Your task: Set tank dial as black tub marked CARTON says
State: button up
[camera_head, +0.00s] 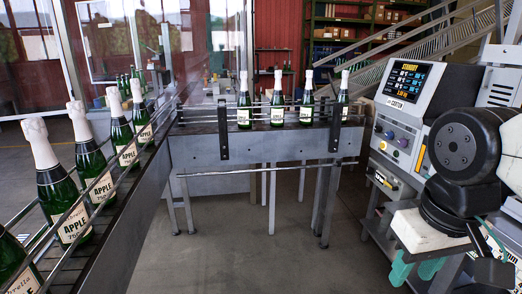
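I cannot make out a tank dial or a black tub marked CARTON in this view. A grey control console (408,112) stands at the right, with a lit screen (408,79) and coloured buttons below it. Its text is too small to read surely. A small box with a round knob (380,178) sits low on its front; I cannot tell what it sets. My black and white arm (462,150) covers part of the console.
A conveyor (105,215) carrying several green bottles with white foil tops runs up the left. It meets a cross conveyor (265,145) with more bottles. Shelves (345,25) and a slanted metal frame stand behind. The grey floor (260,245) in the middle is clear.

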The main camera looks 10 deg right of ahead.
aim_at(377, 129)
jog(key=z, duration=0.1)
jog(key=i, duration=1.9)
